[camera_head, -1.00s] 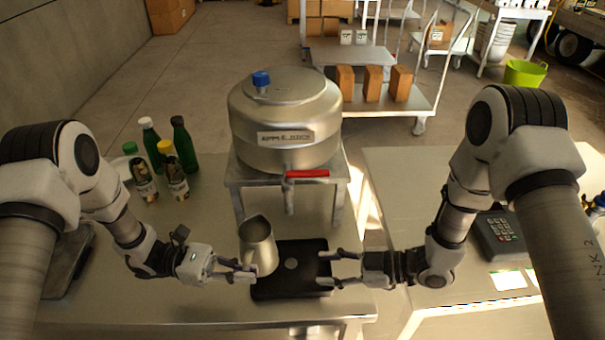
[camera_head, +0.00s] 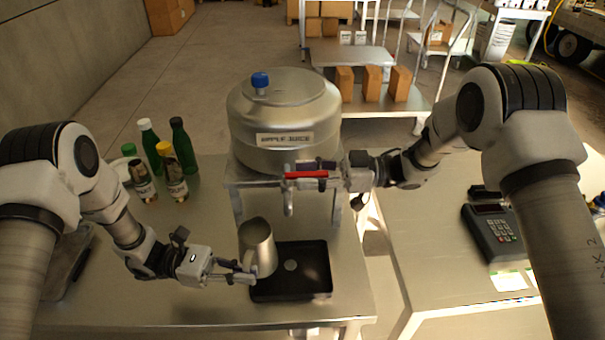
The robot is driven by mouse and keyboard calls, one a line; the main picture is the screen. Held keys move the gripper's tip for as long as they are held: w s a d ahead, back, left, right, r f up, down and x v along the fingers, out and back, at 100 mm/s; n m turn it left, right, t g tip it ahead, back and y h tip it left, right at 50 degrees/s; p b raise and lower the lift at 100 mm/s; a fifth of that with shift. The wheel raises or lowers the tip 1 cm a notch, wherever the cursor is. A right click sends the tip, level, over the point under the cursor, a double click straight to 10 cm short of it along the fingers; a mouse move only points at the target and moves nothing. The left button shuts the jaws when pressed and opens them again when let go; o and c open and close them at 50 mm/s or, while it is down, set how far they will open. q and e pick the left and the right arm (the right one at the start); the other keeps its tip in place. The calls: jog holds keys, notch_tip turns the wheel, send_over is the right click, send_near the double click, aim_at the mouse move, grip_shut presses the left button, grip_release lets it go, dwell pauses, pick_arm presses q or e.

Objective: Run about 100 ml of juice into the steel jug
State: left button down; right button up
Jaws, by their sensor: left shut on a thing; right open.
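The steel jug (camera_head: 258,246) stands upright at the left edge of the black drip tray (camera_head: 313,284), below and to the left of the tap. My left gripper (camera_head: 252,272) is shut on the jug at its lower front left. The steel tank labelled apple juice (camera_head: 285,120) stands on a metal stand behind it. Its tap has a red lever (camera_head: 305,175) lying sideways and a spout (camera_head: 288,203) pointing down. My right gripper (camera_head: 305,174) is open with its fingers at the red lever; I cannot tell whether they touch it. The jug's inside is not clearly visible.
Several bottles (camera_head: 160,160) stand on the table left of the tank. A card terminal (camera_head: 492,232) sits on the right table. A gap separates the two tables.

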jog(key=shift+a, duration=0.65)
grip_shut()
jog(key=shift+t, duration=0.3)
jog(key=shift+s+a+r+m+t+h, duration=0.1)
jog(key=shift+s+m+t+h, duration=0.4)
jog(key=shift+m+t, duration=1)
jog(key=shift+s+a+f+m+t+h, duration=0.15)
jog(key=shift+m+t+h, duration=0.7)
jog(key=shift+t, duration=1.05)
jog(key=shift+s+r+m+t+h, duration=0.15)
jog(key=shift+s+m+t+h, duration=0.25)
jog(key=shift+m+t, duration=1.15)
jog(key=shift+t, duration=0.25)
